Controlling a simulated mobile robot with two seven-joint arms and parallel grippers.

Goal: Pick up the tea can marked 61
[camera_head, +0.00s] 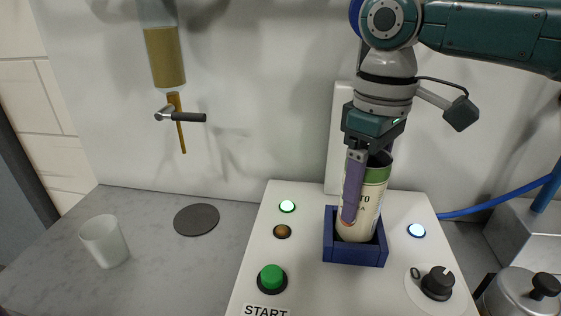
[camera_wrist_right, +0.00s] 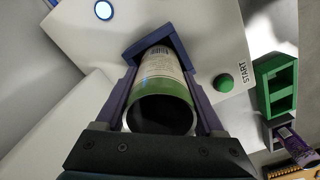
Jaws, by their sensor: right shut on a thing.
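The tea can (camera_head: 375,190) is cream with a green band and an open dark top. It stands slightly tilted in the blue holder (camera_head: 355,255) on the white machine. Part of its lettering shows, but I cannot read a 61. My right gripper (camera_head: 362,205) comes from above and is shut on the can, with one purple finger along its front side. In the right wrist view the can (camera_wrist_right: 160,85) lies between both fingers, its lower end within the blue holder (camera_wrist_right: 150,45). My left gripper is not in view.
The white machine has a green START button (camera_head: 271,278), a black knob (camera_head: 438,282) and lit lamps. A white cup (camera_head: 104,241) and a dark disc (camera_head: 196,219) are on the grey counter at left. A tap (camera_head: 180,116) hangs above. A metal pot (camera_head: 522,292) stands at right.

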